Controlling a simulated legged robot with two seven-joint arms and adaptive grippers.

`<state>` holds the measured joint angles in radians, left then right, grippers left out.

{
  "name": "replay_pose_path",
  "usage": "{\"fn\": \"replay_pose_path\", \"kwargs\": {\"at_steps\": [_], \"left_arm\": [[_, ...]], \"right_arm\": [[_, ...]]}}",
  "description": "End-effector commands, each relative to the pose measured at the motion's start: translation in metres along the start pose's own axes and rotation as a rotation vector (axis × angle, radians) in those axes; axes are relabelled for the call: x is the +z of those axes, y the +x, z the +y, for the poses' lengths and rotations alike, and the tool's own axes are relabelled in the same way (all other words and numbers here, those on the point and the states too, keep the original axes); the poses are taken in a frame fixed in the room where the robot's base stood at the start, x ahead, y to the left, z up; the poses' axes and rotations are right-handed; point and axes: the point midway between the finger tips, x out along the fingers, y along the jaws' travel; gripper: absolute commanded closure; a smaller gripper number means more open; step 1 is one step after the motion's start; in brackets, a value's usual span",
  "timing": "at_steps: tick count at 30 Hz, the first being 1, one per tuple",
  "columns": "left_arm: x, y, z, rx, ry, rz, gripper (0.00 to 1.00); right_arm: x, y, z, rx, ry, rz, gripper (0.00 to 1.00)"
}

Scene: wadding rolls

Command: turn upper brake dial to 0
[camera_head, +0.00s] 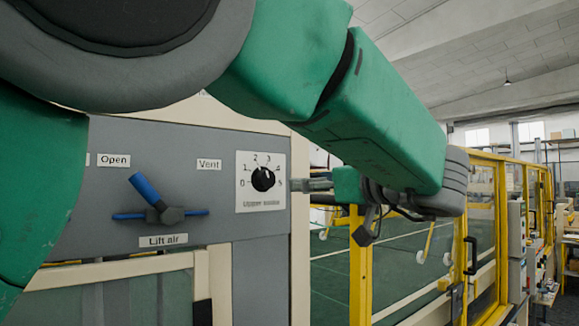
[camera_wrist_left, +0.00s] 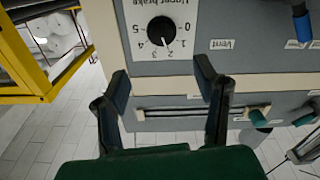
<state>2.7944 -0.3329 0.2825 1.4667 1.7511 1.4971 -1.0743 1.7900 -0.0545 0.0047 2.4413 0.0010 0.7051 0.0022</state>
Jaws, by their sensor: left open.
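The upper brake dial is a round black knob (camera_head: 263,179) on a white plate (camera_head: 245,204) numbered 0 to 5, at the right end of a grey panel. Its white mark points up, around 2 to 3; I cannot tell exactly. In the left wrist view the knob (camera_wrist_left: 161,30) appears upside down at top centre. My left gripper (camera_head: 318,184) reaches in from the right of the dial in the head view. In the left wrist view its two dark fingers (camera_wrist_left: 163,79) are open and empty, with the dial ahead of the gap, apart from them. My right gripper is not in view.
A blue-handled lever (camera_head: 146,188) sits left of the dial above the "Lift air" label (camera_head: 163,240). "Open" (camera_head: 114,160) and "Vent" (camera_head: 209,164) labels are above. Yellow-framed guarding (camera_head: 361,265) stands to the right. My left arm crosses the top of the head view.

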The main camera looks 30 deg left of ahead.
Motion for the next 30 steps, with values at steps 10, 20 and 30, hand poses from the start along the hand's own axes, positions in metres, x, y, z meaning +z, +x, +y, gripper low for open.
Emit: {"fn": "replay_pose_path", "kwargs": {"at_steps": [10, 20, 30], "left_arm": [[-0.005, 0.042, -0.003, -0.011, -0.005, -0.008, 0.45], [-0.005, 0.107, -0.003, -0.008, -0.004, -0.006, 0.45], [-0.004, 0.135, -0.003, -0.006, -0.007, -0.005, 0.45]], "right_arm": [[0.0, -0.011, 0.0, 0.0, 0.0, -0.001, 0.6], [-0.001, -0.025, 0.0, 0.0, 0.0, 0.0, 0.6], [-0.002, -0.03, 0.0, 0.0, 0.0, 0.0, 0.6]]}}
